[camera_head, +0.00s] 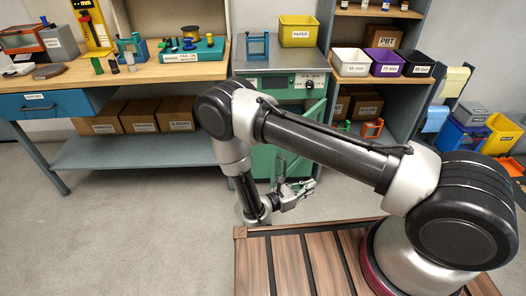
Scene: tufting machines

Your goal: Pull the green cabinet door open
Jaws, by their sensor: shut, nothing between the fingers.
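The green cabinet (292,93) stands at the back centre, between the workbench and the shelf unit, with a grey top and a drawer front with a label. Its green door (314,112) shows only in part below the drawer. My arm crosses in front of it and hides much of the door, and I cannot tell how far it stands open. My gripper (307,187) is low in front of the cabinet's lower part, pointing right. Its fingers are shut and empty. Whether it touches the door is not clear.
A yellow bin (298,31) and a blue frame (258,46) stand on the cabinet. The workbench (160,72) is on the left, with boxes below. The shelf unit (368,85) is close on the right. Grey floor (130,220) is clear at the left front.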

